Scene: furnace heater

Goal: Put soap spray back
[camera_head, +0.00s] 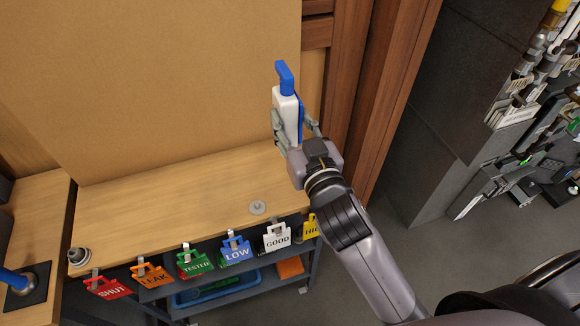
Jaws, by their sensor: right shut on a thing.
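The soap spray (287,108) is a white bottle with a blue top and a blue strip on its side. It stands close to upright at the back right of the wooden shelf top (180,205). My right gripper (294,128) is shut on it, with fingers on both sides of the bottle. The gripper hides its lower end, so I cannot tell whether it touches the shelf top. My left gripper is not in view.
Colored tags (237,250) hang along the front edge. A small grey disc (257,207) and a metal knob (79,257) sit near that edge. A blue tray (215,290) is below. A tan board (150,80) rises behind. The middle of the top is clear.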

